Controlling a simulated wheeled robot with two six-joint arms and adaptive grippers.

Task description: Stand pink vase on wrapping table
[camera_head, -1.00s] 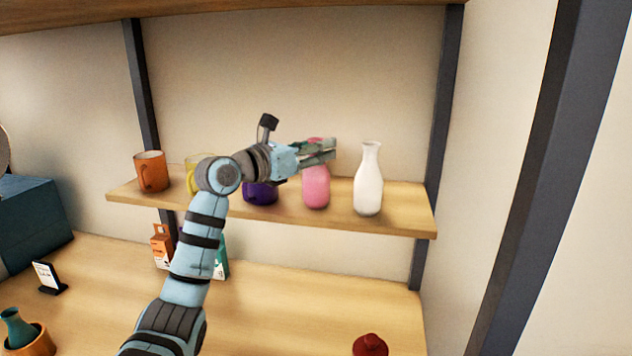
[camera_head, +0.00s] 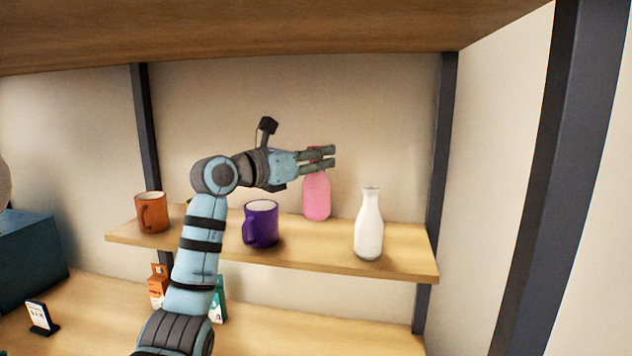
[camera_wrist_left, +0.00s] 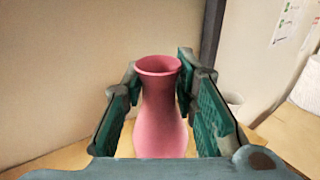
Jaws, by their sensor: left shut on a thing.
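The pink vase (camera_head: 317,197) is upright, held above the wooden shelf, with its base at the height of the shelf's back edge in the head view. My left gripper (camera_head: 318,158) is shut on its neck from the left. In the left wrist view the vase (camera_wrist_left: 160,110) stands between the green finger pads, its open mouth facing up. My right gripper is not in view. I cannot tell whether any surface in view is the wrapping table.
On the shelf (camera_head: 330,258) stand a white vase (camera_head: 369,228) to the right, a purple mug (camera_head: 262,224) and an orange mug (camera_head: 152,212) to the left. A dark upright post (camera_head: 440,150) is at the right and a board (camera_head: 300,35) overhead.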

